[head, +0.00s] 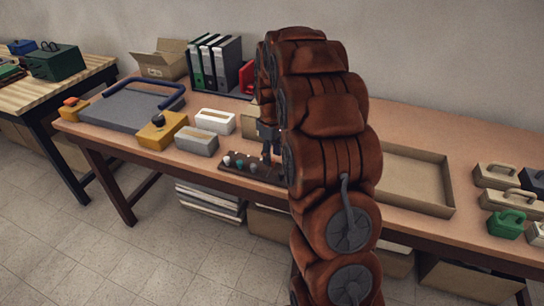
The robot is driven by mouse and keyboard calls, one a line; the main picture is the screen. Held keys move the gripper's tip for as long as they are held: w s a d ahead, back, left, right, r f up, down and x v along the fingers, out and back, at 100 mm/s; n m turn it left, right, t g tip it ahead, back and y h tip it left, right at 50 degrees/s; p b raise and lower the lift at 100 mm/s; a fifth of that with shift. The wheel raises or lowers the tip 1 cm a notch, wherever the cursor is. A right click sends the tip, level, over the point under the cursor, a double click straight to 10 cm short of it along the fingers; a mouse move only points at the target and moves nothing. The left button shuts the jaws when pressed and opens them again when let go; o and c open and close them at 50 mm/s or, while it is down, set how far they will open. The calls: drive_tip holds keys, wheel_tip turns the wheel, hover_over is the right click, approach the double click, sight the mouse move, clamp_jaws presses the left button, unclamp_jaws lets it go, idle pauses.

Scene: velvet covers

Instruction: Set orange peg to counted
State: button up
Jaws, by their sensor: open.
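A dark brown board (234,168) lies near the front edge of the table, with a row of small round-headed pegs (239,163) in white, teal and grey tones. I cannot make out an orange peg among them. The right part of the board is hidden behind my arm. My gripper (267,156) is open, pointing down over the right end of the visible row. Its fingertips are small and partly hidden, and I cannot tell whether they touch a peg. No counted marking can be read.
Grey (197,140) and white (215,121) boxes and a yellow box (163,131) stand left of the board. Binders (215,62) stand behind. A shallow open tray (450,185) and several handled blocks (506,222) are at right. My arm blocks the table's middle.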

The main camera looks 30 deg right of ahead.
wheel_tip(320, 180, up, 11)
idle(0.4)
drive_tip(key=shift+a+f, duration=0.1)
idle(0.3)
drive_tip(key=s+a+r+m+p, duration=0.2)
drive_tip(key=s+a+r+p, duration=0.15)
drive_tip(key=s+a, duration=1.1)
drive_tip(key=s+a+f+m+g, duration=0.1)
drive_tip(key=s+a, duration=0.2)
drive_tip(key=s, duration=0.7)
drive_tip(key=s+a+f+m+p, duration=0.1)
drive_tip(key=s+a, duration=0.2)
drive_tip(key=s, duration=0.7)
drive_tip(key=shift+s+a+m+g, duration=0.15)
drive_tip(key=shift+s+m+g, duration=0.1)
drive_tip(key=shift+m+g, duration=0.15)
drive_tip(key=shift+c, duration=0.4)
